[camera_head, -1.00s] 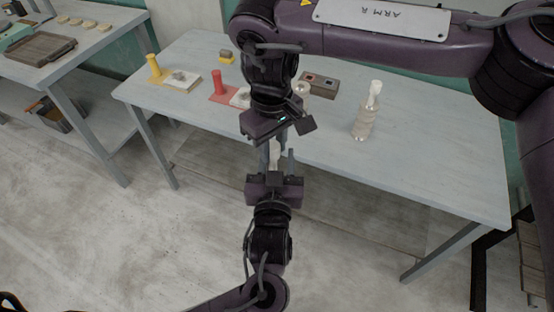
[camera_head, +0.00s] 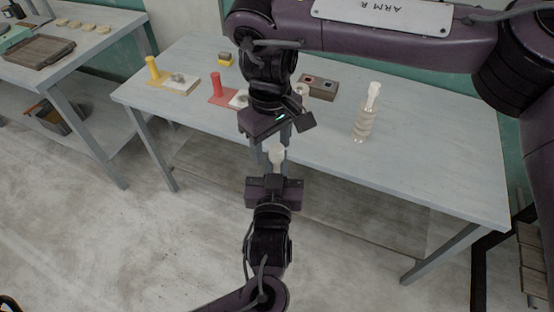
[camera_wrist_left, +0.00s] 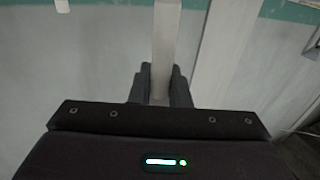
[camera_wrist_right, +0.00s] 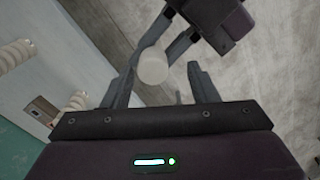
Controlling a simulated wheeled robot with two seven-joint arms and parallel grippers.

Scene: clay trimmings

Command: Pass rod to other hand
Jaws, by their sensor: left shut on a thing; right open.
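A pale, round-ended rod (camera_head: 277,156) stands upright between my two grippers, in front of the table. My left gripper (camera_head: 272,182), below, is shut on its lower part; the left wrist view shows the rod (camera_wrist_left: 164,45) rising from between the jaws. My right gripper (camera_head: 273,152), above, points down with its jaws open. In the right wrist view the rod's round end (camera_wrist_right: 153,66) shows between the open right fingers (camera_wrist_right: 160,85), closer to the left one. I cannot tell whether it touches that finger. The left gripper (camera_wrist_right: 180,38) shows behind it.
The grey table (camera_head: 440,170) behind carries a yellow cylinder (camera_head: 152,68), a red cylinder (camera_head: 216,85), a brown box with holes (camera_head: 318,87) and a ribbed pale post (camera_head: 364,115). A side table (camera_head: 85,45) with a tray stands at left. The floor in front is clear.

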